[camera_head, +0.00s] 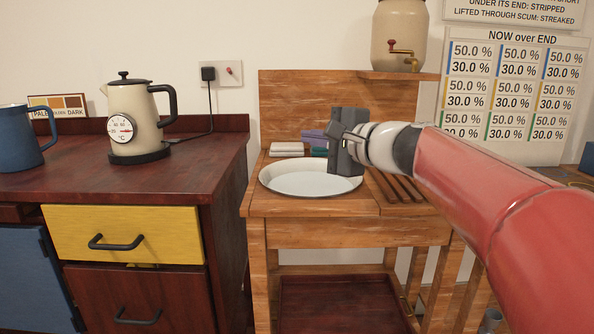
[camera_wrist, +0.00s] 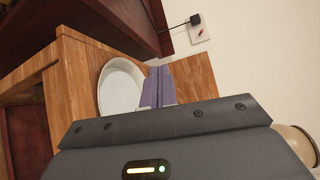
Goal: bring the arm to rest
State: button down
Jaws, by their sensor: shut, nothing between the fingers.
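My gripper (camera_head: 342,140) is at the end of my red and white arm, raised over the back right part of the wooden wash stand (camera_head: 310,204). It is shut, with nothing seen between its fingers. In the head view it overlaps the right side of a white basin (camera_head: 300,180); the gap between them is hard to judge. In the wrist view the gripper's dark body fills the bottom. The basin also shows there (camera_wrist: 120,85), beyond it. A purple thing (camera_wrist: 158,88) shows just past the gripper body; its full shape is partly hidden.
Left of the stand, a dark red counter (camera_head: 190,172) bears a cream kettle (camera_head: 135,110) and a blue mug (camera_head: 20,140). A cream urn with a tap (camera_head: 399,35) stands on the shelf above. Folded cloths (camera_head: 287,148) lie behind the basin. A slatted rack (camera_head: 400,188) is at right.

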jog(key=s+d+f+n+g+h, duration=0.3)
jog(key=s+d+f+n+h, duration=0.2)
jog(key=s+f, duration=0.8)
jog(key=s+d+f+n+g+h+p, duration=0.1)
jog(key=s+d+f+n+g+h, duration=0.2)
jog(key=s+f, duration=1.1)
jog(key=s+d+n+h, duration=0.1)
jog(key=d+n+h, duration=0.2)
jog(key=d, duration=0.1)
jog(key=shift+s+f+g, duration=0.15)
jog(key=shift+f+g, duration=0.1)
jog(key=shift+g, duration=0.05)
